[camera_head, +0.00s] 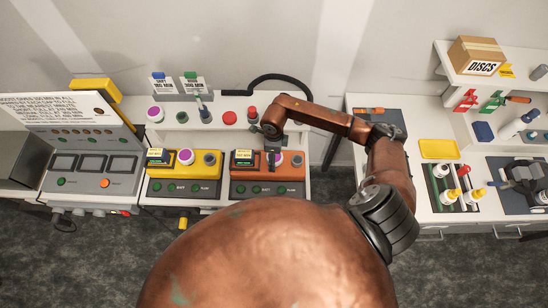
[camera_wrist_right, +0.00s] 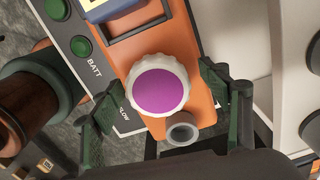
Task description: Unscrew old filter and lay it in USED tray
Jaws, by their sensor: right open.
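A filter with a white knurled rim and a purple face (camera_wrist_right: 160,86) sits on the orange pump unit (camera_wrist_right: 190,40). In the head view the orange unit (camera_head: 250,190) stands on the middle bench, with its filter (camera_head: 276,159) partly hidden by my gripper. My right gripper (camera_head: 271,150) reaches down over it. In the right wrist view my right gripper (camera_wrist_right: 158,90) is open, one finger on each side of the filter, with visible gaps. I cannot make out a tray labelled USED; a yellow tray (camera_head: 439,149) lies on the right bench. My left gripper is not in view.
A grey stub (camera_wrist_right: 181,132) is beside the filter. A yellow pump unit (camera_head: 180,188) with a similar purple filter (camera_head: 185,156) stands to the left. Purple-topped and red pieces line the rear shelf. Bottles (camera_head: 449,196) and a cardboard box (camera_head: 476,55) are at right.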

